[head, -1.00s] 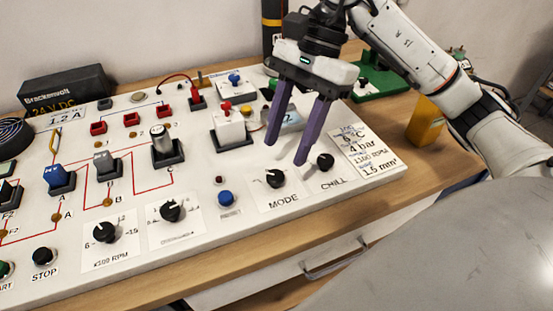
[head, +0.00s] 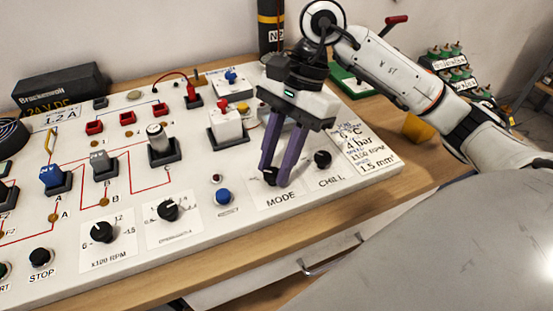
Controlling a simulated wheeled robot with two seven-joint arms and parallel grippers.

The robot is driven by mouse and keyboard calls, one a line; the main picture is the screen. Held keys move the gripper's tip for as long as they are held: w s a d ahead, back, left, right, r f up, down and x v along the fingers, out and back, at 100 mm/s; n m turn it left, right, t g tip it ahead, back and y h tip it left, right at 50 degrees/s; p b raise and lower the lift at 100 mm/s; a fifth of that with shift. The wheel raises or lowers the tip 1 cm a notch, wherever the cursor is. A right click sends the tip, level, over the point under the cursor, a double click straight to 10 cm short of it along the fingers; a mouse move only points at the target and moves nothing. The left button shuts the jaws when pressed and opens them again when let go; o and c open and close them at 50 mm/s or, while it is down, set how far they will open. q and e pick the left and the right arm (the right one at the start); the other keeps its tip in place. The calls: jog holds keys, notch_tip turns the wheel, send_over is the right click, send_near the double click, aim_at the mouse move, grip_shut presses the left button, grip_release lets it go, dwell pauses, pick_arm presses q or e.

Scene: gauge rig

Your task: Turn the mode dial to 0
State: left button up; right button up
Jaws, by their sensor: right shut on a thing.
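The mode dial (head: 270,177) is a black knob on a white plate labelled MODE (head: 283,196), near the front right of the white panel. My right gripper (head: 276,176), with two purple fingers, reaches down from above and is shut on the dial. The fingers hide most of the knob, its pointer and the scale marks, so its setting cannot be read. My left gripper is not in view.
The black CHILL knob (head: 322,159) sits close to the right of the fingers. A blue button (head: 222,196) is to the left. A white block with a red top (head: 226,127) stands behind. A label card (head: 362,150) lies at the panel's right end.

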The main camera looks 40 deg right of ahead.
jog(key=shift+f+m+b, duration=0.1)
jog(key=shift+m+b, duration=0.6)
jog(key=shift+s+m+t+b, duration=0.15)
jog(key=shift+m+t+b, duration=0.35)
jog(key=shift+m+b, duration=0.25)
jog(key=shift+m+t+b, duration=0.4)
jog(key=shift+m+b, duration=0.05)
jog(key=shift+m, duration=0.4)
jog(key=shift+s+m+t+b, duration=0.1)
jog(key=shift+m+t+b, duration=0.25)
jog(key=shift+m, duration=0.45)
jog(key=shift+s+m+t+h+b, duration=0.1)
jog(key=shift+m+t+h+b, duration=0.25)
jog(key=shift+m, duration=0.75)
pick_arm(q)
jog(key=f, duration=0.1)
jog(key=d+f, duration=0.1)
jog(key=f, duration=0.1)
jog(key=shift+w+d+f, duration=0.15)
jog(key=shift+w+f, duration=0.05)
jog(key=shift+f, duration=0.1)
pick_arm(e)
jog(key=shift+m, duration=0.6)
pick_arm(q)
jog(key=shift+b, duration=0.3)
pick_arm(e)
jog(key=shift+a, duration=0.1)
